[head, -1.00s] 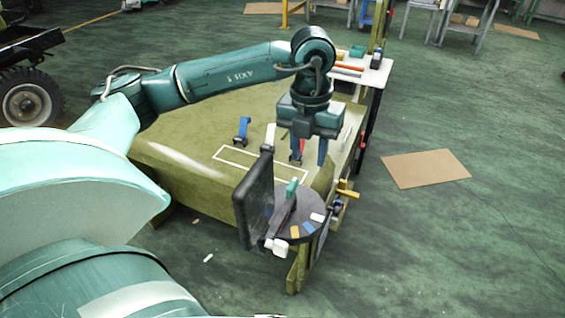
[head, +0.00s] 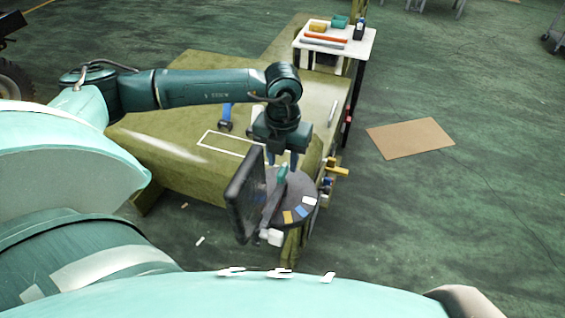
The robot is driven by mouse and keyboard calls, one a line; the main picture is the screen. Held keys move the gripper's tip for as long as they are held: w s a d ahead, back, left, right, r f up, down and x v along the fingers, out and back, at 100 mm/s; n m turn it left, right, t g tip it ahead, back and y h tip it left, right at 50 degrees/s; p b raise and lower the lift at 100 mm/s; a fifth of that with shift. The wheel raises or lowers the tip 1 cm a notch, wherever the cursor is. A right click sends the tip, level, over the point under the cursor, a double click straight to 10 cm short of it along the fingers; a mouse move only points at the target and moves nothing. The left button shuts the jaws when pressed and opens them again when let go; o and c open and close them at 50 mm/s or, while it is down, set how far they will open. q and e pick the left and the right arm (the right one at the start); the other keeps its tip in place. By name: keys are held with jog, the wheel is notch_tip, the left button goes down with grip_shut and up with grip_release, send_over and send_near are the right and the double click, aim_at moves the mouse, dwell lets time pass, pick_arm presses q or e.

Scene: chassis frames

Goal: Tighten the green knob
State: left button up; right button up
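The green knob (head: 282,173) is a small teal upright piece by the dark round disc (head: 305,186), beside a black upright panel (head: 243,196). My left gripper (head: 282,163) points down at it from above. Its two fingers stand apart, one on each side of the knob's top in the head view. I cannot tell whether they touch the knob or are still behind or above it. Nothing shows held between them. My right gripper is not in view.
The disc carries yellow, blue and white patches. A yellow handle (head: 337,168) sticks out at its right. The olive bench (head: 160,150) bears a blue clamp-like piece (head: 225,118). A white side table (head: 340,43) holds tools. A cardboard sheet (head: 410,138) lies on open floor.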

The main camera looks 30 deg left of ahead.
aim_at(283, 175)
pick_arm(q)
jog(key=shift+f, duration=1.45)
jog(key=shift+c, duration=0.2)
grip_shut()
